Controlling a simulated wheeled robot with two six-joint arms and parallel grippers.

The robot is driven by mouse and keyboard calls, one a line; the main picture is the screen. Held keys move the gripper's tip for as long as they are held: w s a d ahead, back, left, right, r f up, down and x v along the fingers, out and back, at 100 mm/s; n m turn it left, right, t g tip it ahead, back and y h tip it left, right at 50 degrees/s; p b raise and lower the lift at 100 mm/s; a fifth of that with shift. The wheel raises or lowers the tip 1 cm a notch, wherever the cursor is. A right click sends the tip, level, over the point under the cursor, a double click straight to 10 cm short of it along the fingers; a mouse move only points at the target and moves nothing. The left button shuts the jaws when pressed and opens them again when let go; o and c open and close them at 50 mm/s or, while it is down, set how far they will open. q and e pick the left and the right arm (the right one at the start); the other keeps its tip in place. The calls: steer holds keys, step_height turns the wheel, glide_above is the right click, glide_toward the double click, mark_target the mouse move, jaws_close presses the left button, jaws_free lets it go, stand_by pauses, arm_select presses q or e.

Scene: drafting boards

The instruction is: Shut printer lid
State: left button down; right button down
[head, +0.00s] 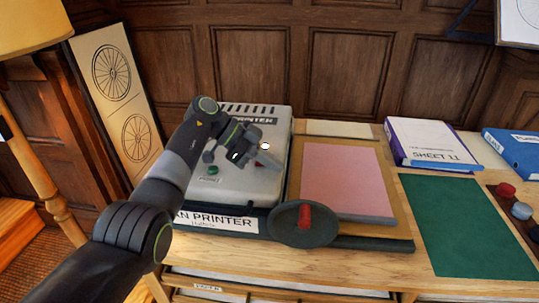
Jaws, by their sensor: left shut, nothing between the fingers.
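The plan printer (245,190) stands at the left of the desk, a light grey housing with rear vents, a green button and a white name label on its dark front edge. Its grey lid appears to lie down over the base; I cannot tell whether a small gap is left under it. My left gripper (262,156) is shut and empty, over the right part of the grey top. My left arm hides the left side of the printer. Whether the fingers touch the lid is unclear. My right gripper is not in view.
A pink sheet (342,178) lies on a board right of the printer. A dark round dish with a red peg (305,217) is in front. A white-and-purple binder (430,142), a green mat (468,228) and a blue box (515,150) stand farther right. A lamp (30,25) stands left.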

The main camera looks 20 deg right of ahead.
arm_select(q)
steer(key=shift+d+f, duration=0.15)
steer(key=shift+f, duration=0.4)
steer(key=shift+s+f+y, duration=0.15)
steer(key=shift+f+y, duration=0.15)
